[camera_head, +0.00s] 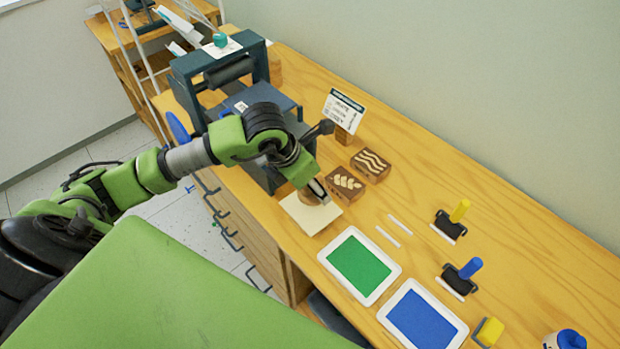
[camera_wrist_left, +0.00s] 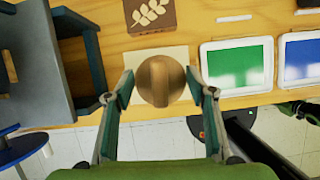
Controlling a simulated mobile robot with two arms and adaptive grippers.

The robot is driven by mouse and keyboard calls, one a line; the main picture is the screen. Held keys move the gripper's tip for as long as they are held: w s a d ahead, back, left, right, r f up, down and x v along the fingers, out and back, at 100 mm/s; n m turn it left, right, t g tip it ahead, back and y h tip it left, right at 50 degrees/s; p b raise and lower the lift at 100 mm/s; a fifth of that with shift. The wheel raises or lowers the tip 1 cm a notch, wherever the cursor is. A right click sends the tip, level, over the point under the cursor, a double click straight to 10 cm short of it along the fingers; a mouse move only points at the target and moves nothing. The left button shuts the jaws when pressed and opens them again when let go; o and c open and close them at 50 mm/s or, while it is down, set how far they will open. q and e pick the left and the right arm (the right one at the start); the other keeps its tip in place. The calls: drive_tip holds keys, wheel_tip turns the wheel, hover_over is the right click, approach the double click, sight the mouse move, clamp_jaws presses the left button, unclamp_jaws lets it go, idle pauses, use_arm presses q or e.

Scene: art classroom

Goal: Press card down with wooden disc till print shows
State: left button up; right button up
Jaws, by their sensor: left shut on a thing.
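The pale card (camera_head: 299,213) lies flat on the wooden bench beside the green ink tray; it also shows behind the disc in the left wrist view (camera_wrist_left: 132,60). The round wooden disc (camera_head: 307,197) is over the card, and it fills the middle of the left wrist view (camera_wrist_left: 160,78). My left gripper (camera_head: 316,190) points down over the card, shut on the disc with a finger at each side. I cannot tell whether the disc touches the card. The card's underside is hidden, and no print shows on its visible face.
A dark press (camera_head: 228,72) stands left. Carved blocks (camera_head: 345,185) and a small sign (camera_head: 343,113) stand behind the card. Right are a green ink tray (camera_head: 363,265), a blue ink tray (camera_head: 421,318) and two rollers (camera_head: 450,220). The bench's back right is clear.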

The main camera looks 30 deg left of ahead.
sight(309, 209)
use_arm(q)
drive_tip(key=shift+w+a+n, duration=0.1)
drive_tip(key=shift+a+n, duration=0.2)
drive_tip(key=shift+n, duration=0.1)
drive_tip(key=shift+f, duration=0.15)
drive_tip(key=shift+f+b, duration=1.55)
drive_tip(key=shift+f, duration=1.25)
drive_tip(key=shift+f+b, duration=0.5)
drive_tip(key=shift+s+f+b, duration=0.2)
drive_tip(key=shift+s+b, duration=0.05)
drive_tip(key=shift+b, duration=0.05)
drive_tip(key=shift+w+r+p, duration=0.15)
drive_tip(key=shift+r+p, duration=0.4)
drive_tip(key=shift+r, duration=0.35)
drive_tip(key=shift+r+p, duration=1.4)
drive_tip(key=shift+r, duration=1.35)
drive_tip(key=shift+w, duration=0.1)
